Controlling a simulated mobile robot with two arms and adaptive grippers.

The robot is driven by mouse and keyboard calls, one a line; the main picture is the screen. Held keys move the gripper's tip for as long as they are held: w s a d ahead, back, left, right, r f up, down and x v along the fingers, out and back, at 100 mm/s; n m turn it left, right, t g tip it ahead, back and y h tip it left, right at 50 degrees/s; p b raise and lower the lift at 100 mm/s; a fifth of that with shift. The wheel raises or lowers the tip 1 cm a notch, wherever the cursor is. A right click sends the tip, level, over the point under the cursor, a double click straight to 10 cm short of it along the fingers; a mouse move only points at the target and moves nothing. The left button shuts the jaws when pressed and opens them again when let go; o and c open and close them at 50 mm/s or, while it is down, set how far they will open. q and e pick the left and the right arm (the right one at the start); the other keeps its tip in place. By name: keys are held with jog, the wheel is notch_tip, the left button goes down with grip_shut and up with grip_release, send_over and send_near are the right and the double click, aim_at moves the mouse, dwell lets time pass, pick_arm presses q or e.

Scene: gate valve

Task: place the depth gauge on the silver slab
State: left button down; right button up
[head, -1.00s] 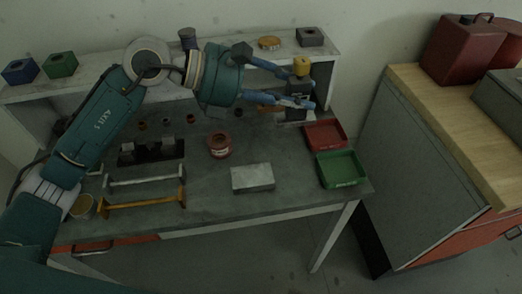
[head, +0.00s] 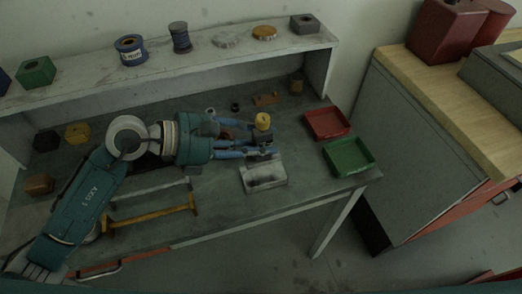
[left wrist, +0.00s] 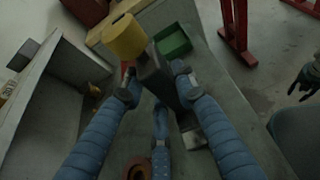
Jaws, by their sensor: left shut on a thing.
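The depth gauge (head: 262,138), a dark block with a yellow round top, is gripped upright by my left gripper (head: 250,146). In the left wrist view the gauge (left wrist: 155,75) stands between the blue fingers, its yellow top toward the camera. The silver slab (head: 268,182) lies on the workbench. In the head view the gauge is at the slab's rear edge; I cannot tell whether they touch. A dark shape at the right of the left wrist view may be my right gripper (left wrist: 303,80); its jaws are unclear.
A red tray (head: 327,123) and a green tray (head: 349,157) are right of the slab. A yellow-orange bar handle (head: 150,215) lies at the front left. A raised shelf (head: 200,58) with spools and blocks runs along the back. Bare bench (head: 225,205) shows left of the slab.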

pick_arm(q)
jog(key=shift+d+f, duration=0.15)
jog(key=shift+f, duration=0.55)
notch_tip(320, 180, down, 3)
jog(key=shift+r, duration=0.2)
jog(key=shift+f+p, duration=0.3)
jog(key=shift+f, duration=0.15)
pick_arm(e)
jog(key=shift+w+a+r, duration=0.1)
jog(key=shift+w+r, duration=0.2)
jog(key=shift+r, duration=0.05)
pick_arm(q)
jog(key=shift+f, duration=0.1)
pick_arm(e)
jog(key=shift+f, duration=0.15)
pick_arm(q)
jog(key=shift+f+b, duration=0.15)
jog(key=shift+b, duration=0.15)
jog(key=c, duration=1.4)
grip_release()
jog(key=shift+o, duration=0.2)
